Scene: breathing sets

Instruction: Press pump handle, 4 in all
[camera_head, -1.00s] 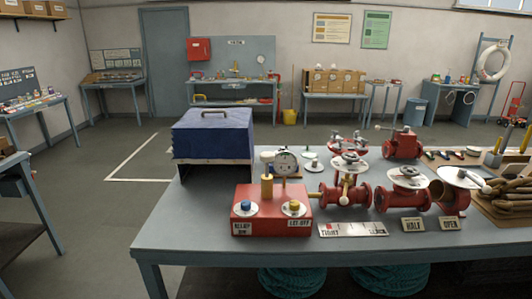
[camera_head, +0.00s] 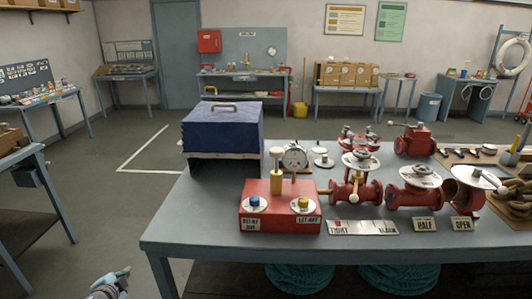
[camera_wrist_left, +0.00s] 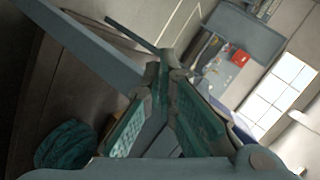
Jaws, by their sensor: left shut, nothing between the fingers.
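The red pump unit (camera_head: 270,215) stands near the front edge of the grey table. My left gripper (camera_head: 118,280) is low at the bottom left of the head view, in front of the table and well away from the pump. In the left wrist view its green-padded fingers (camera_wrist_left: 163,75) meet at the tips, shut and empty. My right gripper is not in view.
A blue box (camera_head: 222,132) with a handle stands at the table's left end. Red valves (camera_head: 355,185) and label plates (camera_head: 362,228) lie right of the pump. Teal coils (camera_head: 298,276) sit under the table. A side bench (camera_head: 30,185) stands at far left, with floor between.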

